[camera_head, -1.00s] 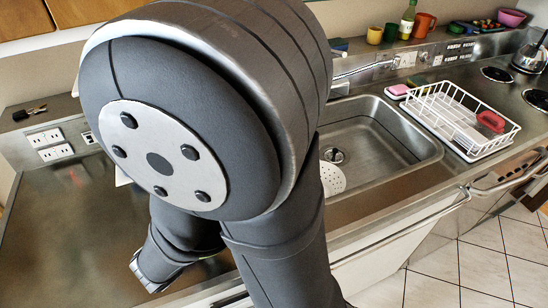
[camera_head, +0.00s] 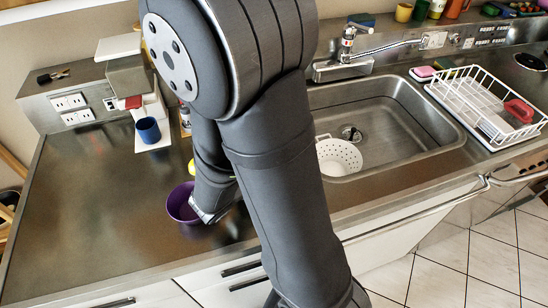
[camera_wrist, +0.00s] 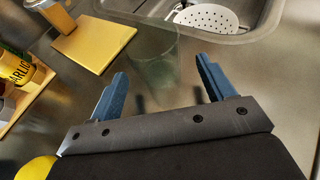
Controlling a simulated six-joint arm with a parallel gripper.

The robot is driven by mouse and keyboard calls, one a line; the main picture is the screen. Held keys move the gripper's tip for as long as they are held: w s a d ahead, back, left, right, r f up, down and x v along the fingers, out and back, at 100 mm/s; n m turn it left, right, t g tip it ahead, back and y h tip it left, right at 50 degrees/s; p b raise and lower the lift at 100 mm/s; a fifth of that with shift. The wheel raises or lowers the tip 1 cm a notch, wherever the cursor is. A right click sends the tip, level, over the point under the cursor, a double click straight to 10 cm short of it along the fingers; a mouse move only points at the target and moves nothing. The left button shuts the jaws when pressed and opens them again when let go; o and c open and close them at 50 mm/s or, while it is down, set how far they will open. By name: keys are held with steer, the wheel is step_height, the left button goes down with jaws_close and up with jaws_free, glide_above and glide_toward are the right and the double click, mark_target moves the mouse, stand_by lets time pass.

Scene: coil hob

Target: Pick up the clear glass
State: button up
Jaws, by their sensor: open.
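The clear glass (camera_wrist: 157,52) stands on the steel counter in the wrist view, just beyond my fingertips and roughly between them. It is see-through and its outline is faint. My gripper (camera_wrist: 161,70) is open, its two blue fingers spread apart with nothing held between them. I cannot tell whether the glass's near side is within the fingers. In the head view my own arm covers the gripper, and I cannot make out the glass there.
The sink (camera_head: 400,115) with a white colander (camera_head: 340,157) lies right of my arm. A purple bowl (camera_head: 180,207) is close to my wrist. A yellow board (camera_wrist: 98,42) and a garlic jar (camera_wrist: 12,66) stand left in the wrist view. The left counter (camera_head: 90,210) is mostly clear.

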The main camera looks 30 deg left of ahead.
steer(key=shift+x, duration=1.65)
steer(key=shift+a, duration=0.15)
steer(key=c, duration=1.1)
